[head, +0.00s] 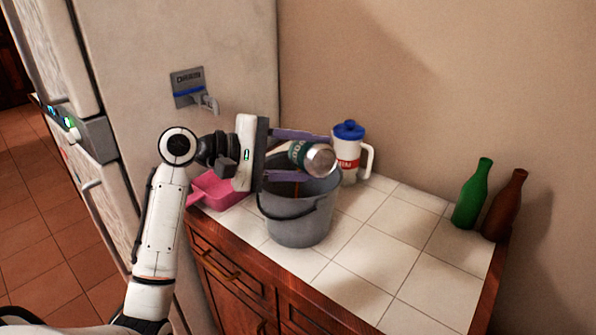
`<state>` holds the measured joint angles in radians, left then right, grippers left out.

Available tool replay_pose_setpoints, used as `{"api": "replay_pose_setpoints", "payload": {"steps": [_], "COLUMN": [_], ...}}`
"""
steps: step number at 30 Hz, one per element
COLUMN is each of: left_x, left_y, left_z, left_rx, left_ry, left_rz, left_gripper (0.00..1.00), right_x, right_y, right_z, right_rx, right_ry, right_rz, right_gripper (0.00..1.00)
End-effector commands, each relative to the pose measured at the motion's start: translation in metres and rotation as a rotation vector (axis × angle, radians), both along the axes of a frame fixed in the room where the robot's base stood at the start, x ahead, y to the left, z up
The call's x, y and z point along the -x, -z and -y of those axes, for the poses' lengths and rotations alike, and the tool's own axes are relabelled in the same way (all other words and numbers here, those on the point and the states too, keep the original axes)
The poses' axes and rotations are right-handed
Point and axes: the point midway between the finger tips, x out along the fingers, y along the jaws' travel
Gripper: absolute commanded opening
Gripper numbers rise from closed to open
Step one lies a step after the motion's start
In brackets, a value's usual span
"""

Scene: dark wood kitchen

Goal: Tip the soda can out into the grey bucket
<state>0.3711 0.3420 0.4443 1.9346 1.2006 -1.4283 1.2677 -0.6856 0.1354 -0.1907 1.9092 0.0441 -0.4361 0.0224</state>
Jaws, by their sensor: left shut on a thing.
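The soda can (299,152) is green with a bare metal end and lies tilted close to sideways above the grey bucket (300,224). My left gripper (305,157) comes in from the left and is shut on the can, its purple fingers on either side of it. The metal end of the can points right and toward me. The bucket stands upright on the white tiled counter, its dark handle hanging down the front. A thin brownish streak shows inside the bucket below the can. The bucket's bottom is hidden. My right gripper is not in view.
A pink tray (217,190) sits left of the bucket, partly behind my left arm. A white jug with a blue lid (348,132) stands behind the bucket. Green (471,195) and brown (504,206) bottles stand at the far right. The counter's front right is clear.

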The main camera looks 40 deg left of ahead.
Motion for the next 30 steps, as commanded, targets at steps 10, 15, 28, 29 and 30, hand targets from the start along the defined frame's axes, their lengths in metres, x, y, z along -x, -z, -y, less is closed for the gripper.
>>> {"api": "replay_pose_setpoints", "payload": {"steps": [10,15,28,29,30], "left_x": [-0.0007,-0.0014,-0.0038,-0.0040,-0.0044], "left_y": [0.0016,0.0032,0.0019,0.0014,0.0006], "left_z": [-0.0014,-0.0025,-0.0062,-0.0066,-0.0072], "left_rx": [0.036,0.061,0.158,0.167,0.178], "left_ry": [0.000,-0.001,0.000,0.000,0.000], "left_rz": [-0.021,-0.038,-0.099,-0.105,-0.112], "left_gripper": [0.21,0.21,0.21,0.21,0.21], "right_x": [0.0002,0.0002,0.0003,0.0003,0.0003], "right_y": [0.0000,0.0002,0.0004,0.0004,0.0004], "right_z": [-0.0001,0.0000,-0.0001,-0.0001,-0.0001], "right_rx": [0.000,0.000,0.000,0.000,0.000], "right_ry": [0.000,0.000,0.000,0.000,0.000], "right_rz": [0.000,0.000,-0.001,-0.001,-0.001], "right_gripper": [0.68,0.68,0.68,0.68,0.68]}}
